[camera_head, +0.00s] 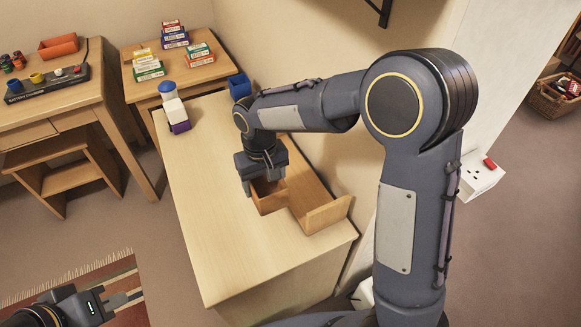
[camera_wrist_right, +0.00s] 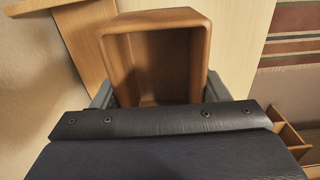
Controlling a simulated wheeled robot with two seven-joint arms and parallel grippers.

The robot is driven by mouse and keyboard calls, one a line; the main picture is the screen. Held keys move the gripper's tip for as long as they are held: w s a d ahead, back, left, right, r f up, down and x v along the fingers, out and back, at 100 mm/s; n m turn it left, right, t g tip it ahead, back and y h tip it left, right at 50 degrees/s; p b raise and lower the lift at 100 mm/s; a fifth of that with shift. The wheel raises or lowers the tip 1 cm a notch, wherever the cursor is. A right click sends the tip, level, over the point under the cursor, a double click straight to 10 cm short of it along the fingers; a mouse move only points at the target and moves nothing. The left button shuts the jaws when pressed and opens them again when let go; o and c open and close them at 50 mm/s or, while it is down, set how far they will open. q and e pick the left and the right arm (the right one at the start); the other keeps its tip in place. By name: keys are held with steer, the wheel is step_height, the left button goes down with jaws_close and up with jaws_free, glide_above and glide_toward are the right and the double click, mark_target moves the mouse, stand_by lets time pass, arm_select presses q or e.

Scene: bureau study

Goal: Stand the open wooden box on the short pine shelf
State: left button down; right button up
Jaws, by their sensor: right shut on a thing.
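The open wooden box (camera_head: 268,203) is a small brown box with an open front. My right gripper (camera_head: 250,178) is shut on it, above or at the bureau top. In the right wrist view the box (camera_wrist_right: 155,20) sits between the fingers, its hollow side facing the camera. The short pine shelf (camera_head: 312,196), with an upright end piece, lies along the right edge of the bureau top, right beside the box. I cannot tell whether box and shelf touch. My left gripper (camera_head: 122,299) is low at the left, over the rug, away from both; its finger gap is unclear.
The pale bureau top (camera_head: 215,225) is largely clear. A side table with stacked small boxes (camera_head: 148,68) and a desk (camera_head: 40,120) stand beyond. A wall borders the right.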

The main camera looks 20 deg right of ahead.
steer(key=shift+w+d+f, duration=0.1)
steer(key=shift+w+d, duration=0.1)
steer(key=d+f, duration=0.2)
steer(key=d, duration=0.2)
steer(key=d+f, duration=0.3)
steer(key=d, duration=0.1)
steer(key=w+d+f, duration=0.1)
steer(key=d+f, duration=0.2)
steer(key=d, duration=0.1)
steer(key=shift+d+f+b, duration=0.15)
steer(key=shift+b, duration=0.25)
steer(key=shift+w+d+f, duration=0.1)
steer(key=shift+d+f, duration=0.2)
steer(key=shift+f, duration=0.05)
steer(key=shift+d+f, duration=0.15)
steer(key=shift+f, duration=0.8)
steer(key=shift+d+f, duration=0.15)
steer(key=shift+f, duration=0.8)
steer(key=shift+b, duration=0.3)
steer(key=shift+f, duration=0.2)
steer(key=o, duration=1)
steer(key=shift+o, duration=0.2)
